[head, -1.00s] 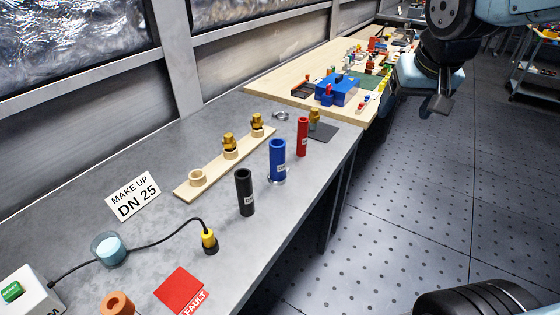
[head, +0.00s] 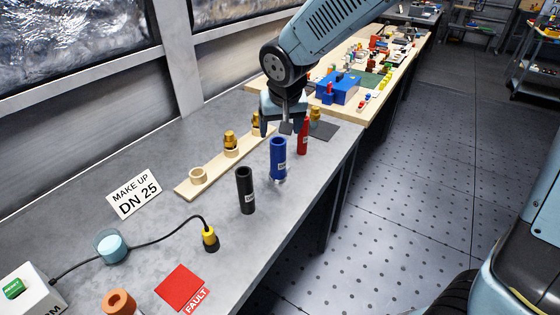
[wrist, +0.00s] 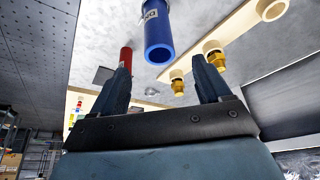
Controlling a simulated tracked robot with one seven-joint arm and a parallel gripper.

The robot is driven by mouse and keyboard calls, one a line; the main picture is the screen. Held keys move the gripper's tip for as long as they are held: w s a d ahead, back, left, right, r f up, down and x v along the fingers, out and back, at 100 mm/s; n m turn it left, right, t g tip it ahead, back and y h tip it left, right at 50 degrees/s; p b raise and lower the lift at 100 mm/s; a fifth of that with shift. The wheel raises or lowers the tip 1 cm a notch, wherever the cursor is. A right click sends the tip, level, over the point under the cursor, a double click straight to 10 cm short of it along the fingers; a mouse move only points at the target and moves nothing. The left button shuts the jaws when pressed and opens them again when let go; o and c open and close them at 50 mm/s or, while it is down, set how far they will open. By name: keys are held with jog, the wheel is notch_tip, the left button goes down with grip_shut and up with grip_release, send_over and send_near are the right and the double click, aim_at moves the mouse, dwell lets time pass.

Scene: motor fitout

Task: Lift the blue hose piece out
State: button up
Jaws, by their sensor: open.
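The blue hose piece (head: 278,158) is a tube with a white label. It stands upright on the grey bench, with a shiny ring at its foot. In the wrist view its open end (wrist: 158,45) shows between and beyond the fingers. My gripper (head: 284,127) is open and empty, behind and above the blue hose in the head view. The fingers (wrist: 162,65) also show in the wrist view, apart from the hose.
The red hose (head: 303,137) stands close to the right of the blue one, and the black hose (head: 245,190) to its left. A wooden strip (head: 215,167) with brass fittings lies behind. A red fault card (head: 181,288) lies in front.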

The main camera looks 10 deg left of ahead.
aim_at(277, 149)
jog(key=x, duration=1)
jog(key=shift+w+f, duration=0.1)
jog(key=shift+f, duration=0.3)
jog(key=c, duration=1.1)
jog(key=shift+r, duration=0.1)
